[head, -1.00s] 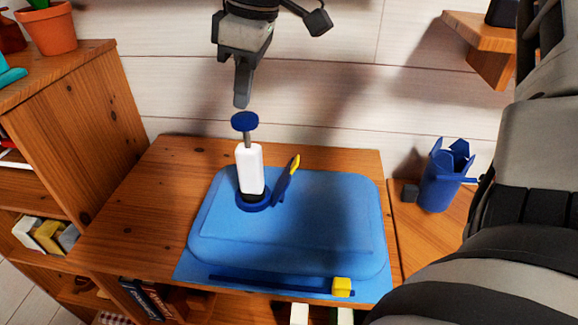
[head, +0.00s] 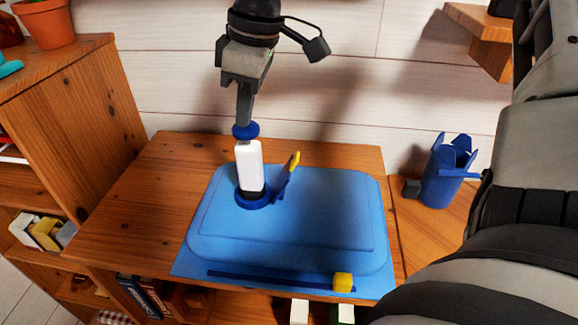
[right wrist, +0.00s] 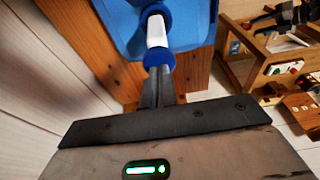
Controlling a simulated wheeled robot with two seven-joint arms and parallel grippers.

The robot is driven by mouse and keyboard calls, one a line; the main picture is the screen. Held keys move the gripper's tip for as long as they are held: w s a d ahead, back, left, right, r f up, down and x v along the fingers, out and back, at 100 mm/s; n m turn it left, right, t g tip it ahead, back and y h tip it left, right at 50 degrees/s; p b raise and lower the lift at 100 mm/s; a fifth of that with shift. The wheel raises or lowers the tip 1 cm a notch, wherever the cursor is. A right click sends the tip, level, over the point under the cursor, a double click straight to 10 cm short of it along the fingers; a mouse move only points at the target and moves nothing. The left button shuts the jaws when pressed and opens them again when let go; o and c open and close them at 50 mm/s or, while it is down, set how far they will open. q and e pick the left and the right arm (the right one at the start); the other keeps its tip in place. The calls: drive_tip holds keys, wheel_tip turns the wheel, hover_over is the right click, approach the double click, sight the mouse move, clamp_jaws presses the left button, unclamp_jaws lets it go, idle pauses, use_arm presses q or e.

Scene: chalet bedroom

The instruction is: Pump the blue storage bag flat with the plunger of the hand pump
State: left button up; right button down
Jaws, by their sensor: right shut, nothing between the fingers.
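The blue storage bag (head: 320,215) lies on the wooden top, still raised like a cushion, with a dark strip and a yellow slider (head: 342,281) along its front edge. The white hand pump (head: 249,165) stands upright on a dark blue ring at the bag's back left. Its blue plunger knob (head: 246,131) sits just above the pump body, with little rod showing. My right gripper (head: 244,121) is shut and empty, pointing down with its fingertips at the knob. In the right wrist view the fingers (right wrist: 158,75) meet the knob (right wrist: 159,58). My left gripper is out of view.
A blue flap with a yellow tip (head: 290,172) stands up beside the pump. A blue cup-like holder (head: 441,180) stands to the right. A wooden shelf unit (head: 80,105) with a plant pot (head: 45,22) is at left. The wooden top left of the bag (head: 150,215) is clear.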

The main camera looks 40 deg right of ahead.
drive_tip(key=shift+f, duration=0.7)
drive_tip(key=shift+w+p+v, duration=0.2)
drive_tip(key=shift+p+v, duration=0.8)
drive_tip(key=shift+v, duration=0.35)
drive_tip(key=shift+a+r, duration=0.2)
drive_tip(key=shift+r, duration=1)
drive_tip(key=shift+s+d+b+x, duration=0.15)
drive_tip(key=shift+b+x, duration=0.2)
drive_tip(key=shift+x, duration=0.5)
drive_tip(key=shift+s+d+b+x, duration=0.1)
drive_tip(key=shift+b+x, duration=0.25)
drive_tip(key=shift+x, duration=0.5)
drive_tip(key=shift+s+d+b+x, duration=0.15)
drive_tip(key=shift+b+x, duration=0.2)
drive_tip(key=shift+x, duration=0.45)
drive_tip(key=shift+p+v, duration=1.05)
drive_tip(key=shift+v, duration=0.2)
drive_tip(key=shift+w+a+r, duration=0.1)
drive_tip(key=shift+r, duration=0.5)
drive_tip(key=shift+w+a+r, duration=0.1)
drive_tip(key=shift+r, duration=0.5)
